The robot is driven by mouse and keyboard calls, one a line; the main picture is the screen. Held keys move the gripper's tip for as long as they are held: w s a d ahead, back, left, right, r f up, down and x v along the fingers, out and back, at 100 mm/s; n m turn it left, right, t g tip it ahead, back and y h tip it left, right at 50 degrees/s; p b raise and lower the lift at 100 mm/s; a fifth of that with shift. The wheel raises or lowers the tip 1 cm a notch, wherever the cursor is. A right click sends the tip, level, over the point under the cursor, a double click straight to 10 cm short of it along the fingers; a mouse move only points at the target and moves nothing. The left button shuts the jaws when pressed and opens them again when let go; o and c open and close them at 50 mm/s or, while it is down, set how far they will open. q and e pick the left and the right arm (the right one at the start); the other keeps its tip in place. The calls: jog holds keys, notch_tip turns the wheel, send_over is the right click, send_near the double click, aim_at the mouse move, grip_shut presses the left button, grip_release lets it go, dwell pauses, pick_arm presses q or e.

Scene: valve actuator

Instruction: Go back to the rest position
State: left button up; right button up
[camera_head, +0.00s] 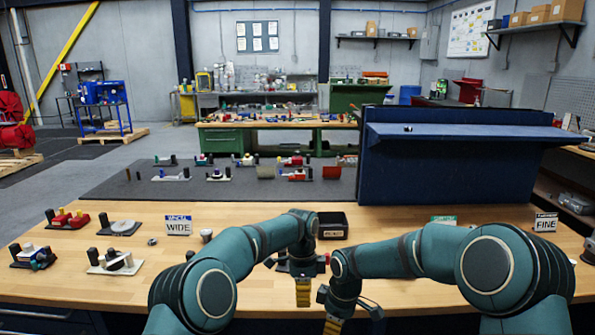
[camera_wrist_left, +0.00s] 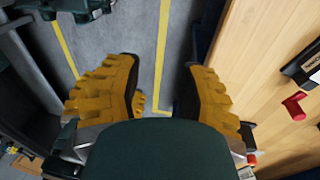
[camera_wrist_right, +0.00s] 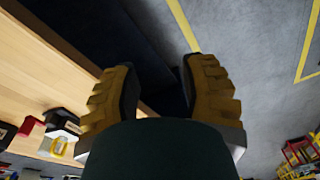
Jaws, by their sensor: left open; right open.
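My left gripper (camera_head: 303,291) hangs in front of the wooden table's front part in the head view, its yellow fingers pointing down. In the left wrist view its fingers (camera_wrist_left: 160,92) are spread apart with nothing between them but grey floor. My right gripper (camera_head: 333,325) is at the lower edge of the head view, partly cut off. In the right wrist view its fingers (camera_wrist_right: 158,90) are apart and empty, above a dark surface and the floor. Both arms are bent in toward the middle.
The wooden table (camera_head: 110,280) holds valve parts on dark plates at left, such as a red valve part (camera_head: 68,218). A black bin (camera_head: 332,226), a WIDE sign (camera_head: 179,226) and a FINE sign (camera_head: 546,223) stand on it. A blue panel (camera_head: 455,165) rises behind the right arm.

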pick_arm(q)
jog(key=s+a+f+n+t+h+b, duration=0.1)
jog(key=s+a+f+n+h, duration=0.1)
jog(key=s+f+n, duration=0.35)
jog(key=s+a+f+n+h, duration=0.1)
jog(key=s+f+n, duration=0.2)
jog(key=s+f, duration=0.55)
jog(key=s+a+f+n+t, duration=0.1)
jog(key=s+a+f+n, duration=0.1)
jog(key=s+a+n, duration=0.1)
jog(key=s+a+f+n+t, duration=0.1)
jog(key=s+a+f+n, duration=0.2)
jog(key=s+n, duration=0.2)
jog(key=s+a+f+n+b, duration=0.1)
jog(key=s+a+f+n, duration=0.2)
jog(key=s, duration=0.5)
jog(key=shift+s+n+t, duration=0.3)
jog(key=shift+n+t, duration=0.1)
jog(key=shift+n, duration=0.25)
pick_arm(e)
jog(key=s+f+m+t+y, duration=0.1)
jog(key=s+f+m, duration=0.6)
jog(key=s+f, duration=0.2)
jog(key=s+d+f+m+t+y, duration=0.1)
jog(key=s+f+m, duration=0.7)
jog(key=s, duration=0.6)
jog(key=shift+s+d+f+y, duration=0.15)
jog(key=shift+s+f+y, duration=0.1)
jog(key=shift+f+y, duration=0.25)
